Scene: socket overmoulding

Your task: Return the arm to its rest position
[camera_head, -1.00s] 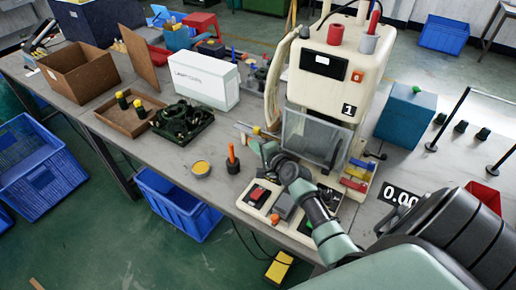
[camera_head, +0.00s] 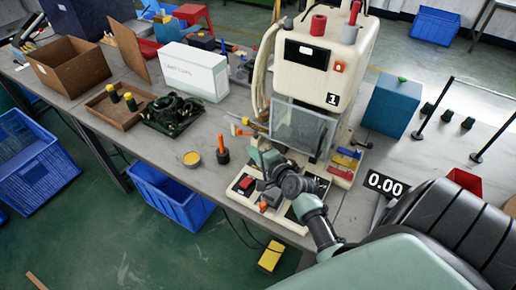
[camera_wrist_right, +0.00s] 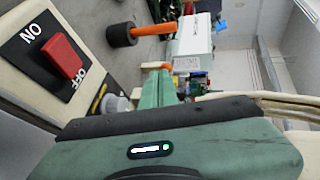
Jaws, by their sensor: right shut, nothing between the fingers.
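My right gripper (camera_head: 262,158) is in front of the cream moulding machine (camera_head: 322,65), over the base with the red switch. In the right wrist view its green fingers (camera_wrist_right: 158,88) are shut and I see nothing held. An orange part (camera_wrist_right: 156,66) shows just beyond the fingertips; I cannot tell if they touch. The red ON/OFF switch (camera_wrist_right: 66,56) is to the left in that view, and also shows in the head view (camera_head: 244,183). My right arm reaches in from the lower right. My left gripper is not in view.
The clear guard (camera_head: 298,130) stands close behind the gripper. An orange-handled tool (camera_head: 223,152) and a yellow tin (camera_head: 192,158) stand to its left. A 0.00 display (camera_head: 385,185) and a blue box (camera_head: 394,105) are to the right. Bare tabletop (camera_head: 215,185) lies front left.

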